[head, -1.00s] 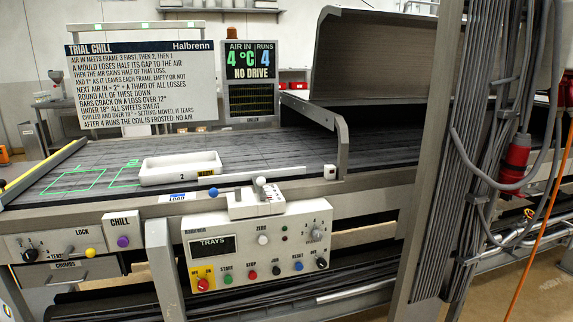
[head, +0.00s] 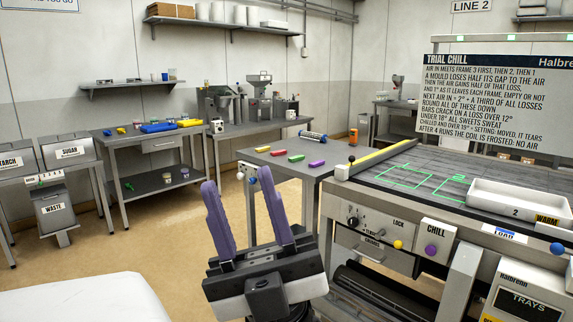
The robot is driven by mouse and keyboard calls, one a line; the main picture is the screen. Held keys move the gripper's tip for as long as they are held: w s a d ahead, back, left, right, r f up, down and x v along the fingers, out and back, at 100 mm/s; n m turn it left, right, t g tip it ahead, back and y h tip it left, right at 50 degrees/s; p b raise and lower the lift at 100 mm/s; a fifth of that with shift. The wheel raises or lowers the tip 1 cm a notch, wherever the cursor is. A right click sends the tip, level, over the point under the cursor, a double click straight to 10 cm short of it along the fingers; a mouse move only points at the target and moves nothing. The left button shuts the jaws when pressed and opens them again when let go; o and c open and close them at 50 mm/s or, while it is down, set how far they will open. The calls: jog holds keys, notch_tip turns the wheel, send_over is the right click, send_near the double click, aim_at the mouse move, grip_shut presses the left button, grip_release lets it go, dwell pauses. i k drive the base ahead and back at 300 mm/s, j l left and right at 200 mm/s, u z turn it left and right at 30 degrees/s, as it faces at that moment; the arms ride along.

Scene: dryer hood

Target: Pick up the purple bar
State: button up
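The purple bar (head: 317,164) lies on the small grey side table (head: 345,172) left of the conveyor. It is at the right end of a row with a green bar (head: 296,158), a red bar (head: 279,152) and a yellow bar (head: 262,149). My gripper (head: 238,178) is in the lower middle of the head view, with two purple fingers spread apart. It is open and nothing shows between the fingers. In the picture it is left of and below the purple bar, apart from it and nearer the camera.
The conveyor, with green outlines and a white tray (head: 520,203) marked 2, stands right of the side table. A cylinder (head: 313,136) and an orange object (head: 353,136) are on the side table's far part. A white surface (head: 85,298) is at lower left. Open floor lies left of my gripper.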

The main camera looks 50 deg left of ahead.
aim_at(313, 165)
jog(key=u, duration=1.35)
jog(key=i+u, duration=0.15)
jog(key=i, duration=0.35)
jog(key=i+l+u, duration=0.1)
jog(key=i, duration=0.35)
jog(key=i+l+u, duration=0.15)
jog(key=i, duration=0.35)
jog(key=i+l+u, duration=0.1)
jog(key=i+l, duration=0.2)
jog(key=i, duration=0.15)
jog(key=i+l+u, duration=0.15)
jog(key=i, duration=0.3)
jog(key=l, duration=0.1)
